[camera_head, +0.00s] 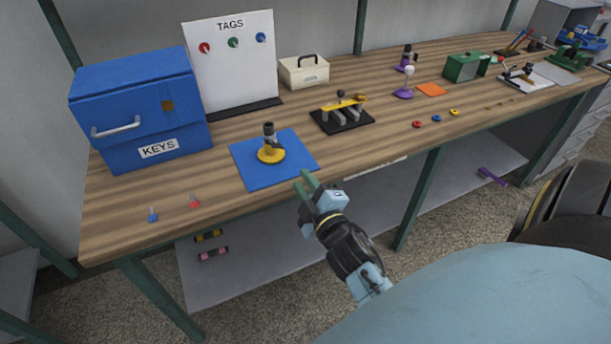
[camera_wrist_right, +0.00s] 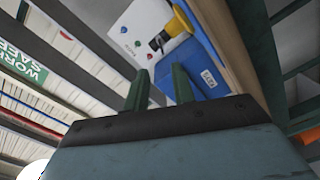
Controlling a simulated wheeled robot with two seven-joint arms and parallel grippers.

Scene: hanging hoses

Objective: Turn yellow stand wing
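The yellow stand (camera_head: 271,155) has a round yellow base and a dark upright top part, its wing, pointing up and slightly right. It stands upright on a blue mat (camera_head: 248,172) on the bench. My right gripper (camera_head: 306,181) is just in front of the mat's right front corner, apart from the stand. In the right wrist view its two green fingers (camera_wrist_right: 158,88) are spread with nothing between them. The yellow stand (camera_wrist_right: 182,20) shows there near the top, beyond the fingers. My left gripper is not in view.
A blue KEYS box (camera_head: 140,110) and a white TAGS board (camera_head: 232,65) stand behind the mat. A black tray with a yellow-topped piece (camera_head: 342,113) lies to the right. A blue and a red key tag (camera_head: 194,201) lie at the front left. The bench left of the mat is mostly clear.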

